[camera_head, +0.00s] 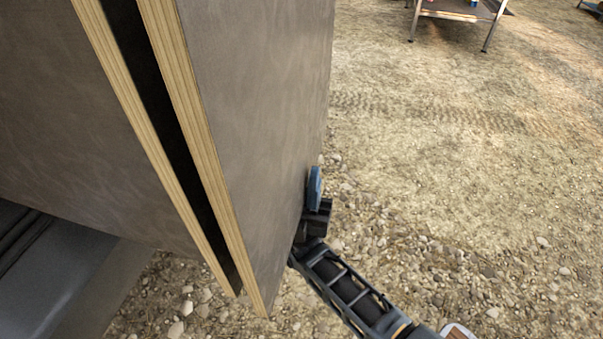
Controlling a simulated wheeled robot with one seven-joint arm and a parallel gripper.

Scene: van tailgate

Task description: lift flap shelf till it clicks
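The flap shelf (258,130) appears as a grey-brown board with a pale plywood edge, standing steeply in the middle of the head view. A dark gap separates its edge from a second grey-brown panel (75,130) on the left. My gripper (315,190) is at the board's right edge, low down. One blue fingertip shows beside that edge, close to it or touching; I cannot tell which. The rest of the gripper's jaw is hidden behind the board, so its opening and any grip on the board cannot be seen.
Dark grey van bodywork (60,280) lies at the lower left. Stony ground (450,170) is open to the right. A metal-legged table (458,10) with small items stands far off at the top right.

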